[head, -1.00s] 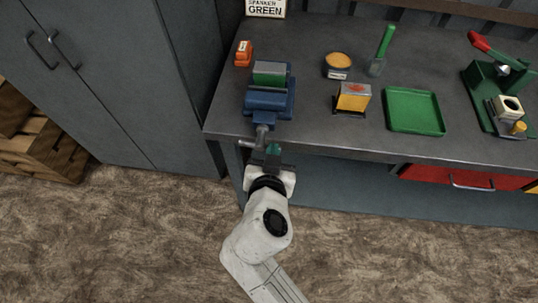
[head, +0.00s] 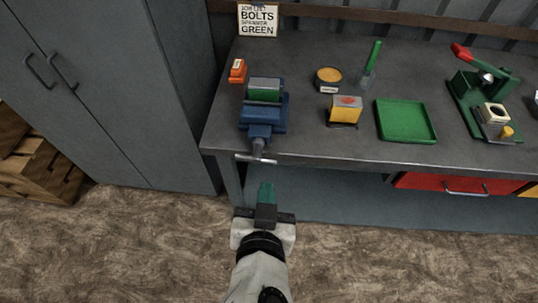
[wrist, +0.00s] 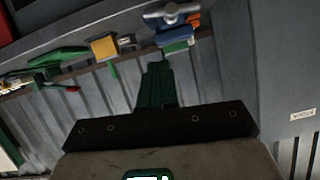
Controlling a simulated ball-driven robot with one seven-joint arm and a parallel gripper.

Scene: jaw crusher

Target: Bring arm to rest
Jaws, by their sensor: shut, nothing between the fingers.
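My gripper (head: 266,190) shows in the head view in front of the bench's front edge, below the blue vise. Its green fingers are together with nothing between them. They also show in the wrist view (wrist: 156,85), pointing toward the bench and the wall behind it. My pale arm comes up from the bottom of the head view. The gripper is apart from the vise (head: 264,115) and its handle.
The grey bench (head: 310,149) holds an orange block (head: 237,71), a round tin (head: 328,80), a yellow box (head: 344,110), a green tray (head: 406,121) and a green lever press (head: 480,95). A grey cabinet (head: 110,90) and wooden crates (head: 35,165) stand left. The floor in front is clear.

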